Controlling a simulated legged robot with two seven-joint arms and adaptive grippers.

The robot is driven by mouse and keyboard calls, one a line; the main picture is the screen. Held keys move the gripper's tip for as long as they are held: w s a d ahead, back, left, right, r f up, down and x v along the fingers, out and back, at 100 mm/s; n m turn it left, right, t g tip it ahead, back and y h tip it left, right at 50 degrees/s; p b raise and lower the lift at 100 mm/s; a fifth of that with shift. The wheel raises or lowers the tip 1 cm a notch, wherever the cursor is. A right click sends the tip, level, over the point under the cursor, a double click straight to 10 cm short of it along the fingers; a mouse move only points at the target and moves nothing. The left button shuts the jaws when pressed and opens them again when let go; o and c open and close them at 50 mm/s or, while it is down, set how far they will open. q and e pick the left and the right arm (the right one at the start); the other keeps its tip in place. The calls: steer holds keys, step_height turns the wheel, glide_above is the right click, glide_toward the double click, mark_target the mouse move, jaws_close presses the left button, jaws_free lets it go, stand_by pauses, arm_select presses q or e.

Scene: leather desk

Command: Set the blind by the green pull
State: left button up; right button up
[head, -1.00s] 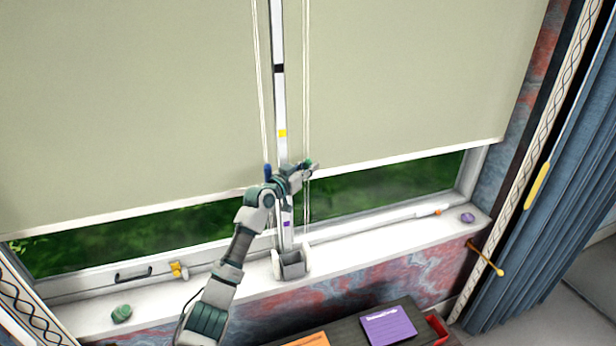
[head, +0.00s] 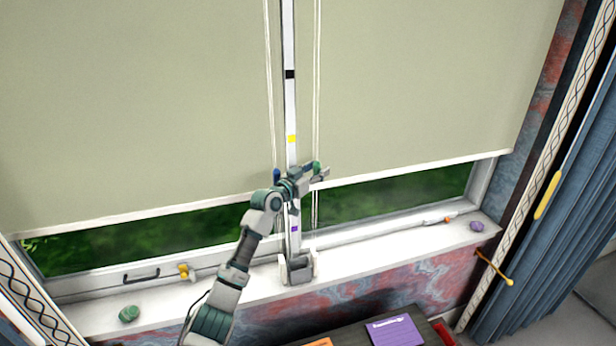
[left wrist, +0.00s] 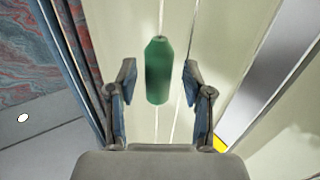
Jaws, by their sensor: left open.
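The green pull (head: 316,166) hangs on the cords just right of the marked centre post (head: 291,105). In the left wrist view the green pull (left wrist: 159,70) stands between the two open fingers, with a gap on either side. My left gripper (head: 322,173) is open at the pull and not closed on it. A blue pull (head: 276,175) hangs left of the post, close to my wrist. The right blind (head: 420,80) and the left blind (head: 130,100) are both lowered, with a strip of window showing beneath each. My right gripper is not in view.
The post carries black, yellow and purple marks. The white sill (head: 385,248) holds a green stone (head: 129,314) at left and a purple stone (head: 477,226) at right. A blue curtain (head: 575,230) hangs at right. A purple notebook (head: 394,331) lies below.

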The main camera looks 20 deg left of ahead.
arm_select(q)
steer(key=v, duration=1.1)
steer(key=shift+s+a+f, duration=0.15)
steer(key=shift+f, duration=0.05)
